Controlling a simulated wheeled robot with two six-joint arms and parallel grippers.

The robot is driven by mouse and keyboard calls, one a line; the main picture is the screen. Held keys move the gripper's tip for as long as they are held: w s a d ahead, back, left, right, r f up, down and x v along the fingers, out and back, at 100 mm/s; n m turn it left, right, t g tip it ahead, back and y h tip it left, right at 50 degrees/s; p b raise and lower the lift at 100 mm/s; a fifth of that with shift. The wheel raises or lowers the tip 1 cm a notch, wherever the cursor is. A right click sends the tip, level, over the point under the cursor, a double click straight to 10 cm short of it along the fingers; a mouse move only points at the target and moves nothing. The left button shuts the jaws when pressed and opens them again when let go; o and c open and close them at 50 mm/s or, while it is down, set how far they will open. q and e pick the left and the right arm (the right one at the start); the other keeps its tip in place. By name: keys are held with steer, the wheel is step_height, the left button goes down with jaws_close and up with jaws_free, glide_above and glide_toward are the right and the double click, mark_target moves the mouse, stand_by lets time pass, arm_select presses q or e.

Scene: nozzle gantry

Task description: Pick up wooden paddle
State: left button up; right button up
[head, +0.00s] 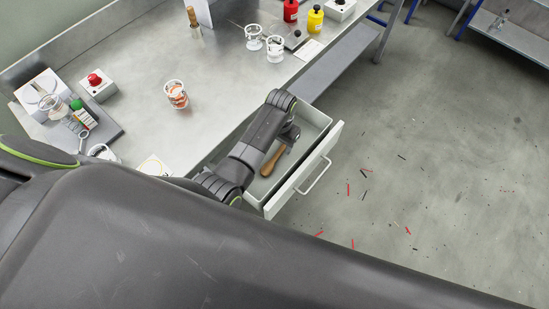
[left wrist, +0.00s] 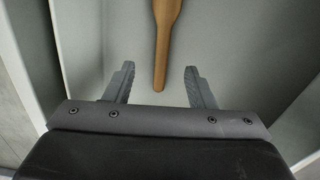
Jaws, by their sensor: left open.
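The wooden paddle (head: 272,161) lies in the open drawer (head: 327,150), partly hidden by my left arm in the head view. In the left wrist view its brown, tapered shaft (left wrist: 163,40) comes in from the top, and its narrow end shows between the fingers. My left gripper (left wrist: 157,76) is open, one finger on each side of the paddle end, and not closed on it. In the head view the left gripper (head: 291,134) is over the drawer. I cannot tell how far the fingers are above the paddle. My right gripper is not in view.
The drawer walls enclose the gripper's surroundings. The metal bench (head: 222,58) above holds a cup with orange and white contents (head: 176,94), a red-button box (head: 97,85), glass vessels and red and yellow bottles. Small red and black scraps lie on the open floor at right.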

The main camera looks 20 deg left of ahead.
mark_target(278, 153)
arm_select(q)
steer(key=shift+a+f, duration=0.15)
steer(key=shift+f, duration=2.25)
steer(key=c, duration=1.1)
